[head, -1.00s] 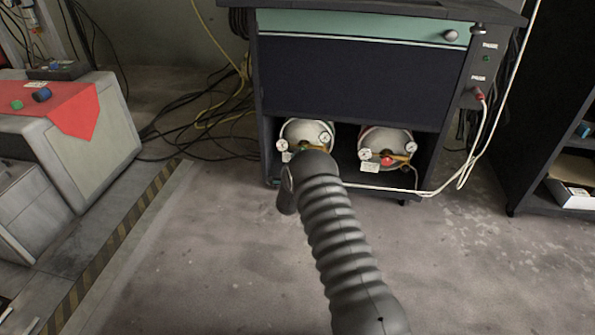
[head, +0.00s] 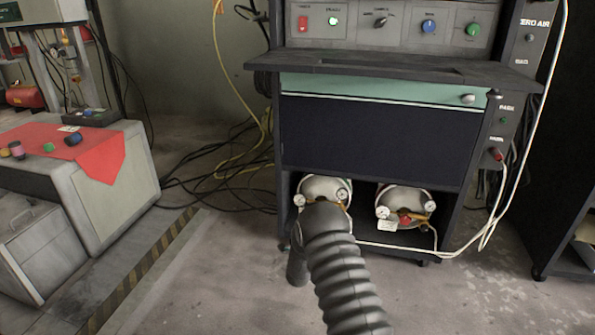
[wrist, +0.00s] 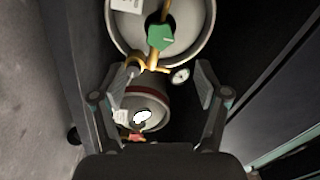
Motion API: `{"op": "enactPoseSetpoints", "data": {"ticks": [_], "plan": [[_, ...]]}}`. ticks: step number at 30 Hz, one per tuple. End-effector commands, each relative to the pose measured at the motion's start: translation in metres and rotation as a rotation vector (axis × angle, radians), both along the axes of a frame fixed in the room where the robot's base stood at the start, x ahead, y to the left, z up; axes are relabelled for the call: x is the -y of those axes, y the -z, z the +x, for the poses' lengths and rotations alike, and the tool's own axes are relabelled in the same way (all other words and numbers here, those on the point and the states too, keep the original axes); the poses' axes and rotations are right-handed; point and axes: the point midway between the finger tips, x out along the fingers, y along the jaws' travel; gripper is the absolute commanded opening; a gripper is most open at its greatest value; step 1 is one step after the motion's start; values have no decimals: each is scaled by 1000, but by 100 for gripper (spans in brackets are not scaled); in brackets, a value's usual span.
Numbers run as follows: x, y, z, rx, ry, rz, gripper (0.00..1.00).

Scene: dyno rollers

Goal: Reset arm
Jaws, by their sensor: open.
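My gripper (wrist: 164,88) is open in the wrist view, with its two fingers apart and nothing held between them. A gas cylinder (wrist: 192,42) with a green valve knob (wrist: 160,38) and a brass fitting lies beyond the fingertips. A second cylinder (wrist: 150,99) with a reddish band shows between the fingers, farther back. In the head view my ribbed arm reaches toward the left cylinder (head: 316,187) on the cabinet's bottom shelf and covers part of it. The gripper itself is hidden there. The right cylinder (head: 408,199) has a red knob and gauges.
The dark cabinet (head: 375,135) has a panel of knobs and a protruding worktop (head: 390,68). A white hose (head: 530,130) hangs at its right. Cables (head: 225,170) lie on the floor at left. A grey bench (head: 125,190) with a red cloth stands farther left. Open floor lies in front.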

Motion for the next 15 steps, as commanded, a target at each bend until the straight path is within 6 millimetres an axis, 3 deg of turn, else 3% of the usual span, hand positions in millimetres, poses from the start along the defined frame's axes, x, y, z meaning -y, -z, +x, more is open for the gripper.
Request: {"op": "enactPoseSetpoints", "data": {"ticks": [4, 7, 11, 15], "plan": [[-5, 20, 1, -112, -25, -67, 74], [-15, 56, -7, -290, -93, -130, 74], [-31, 117, -44, -581, -231, -225, 74], [-48, 126, -84, -823, -404, -320, 74]]}}
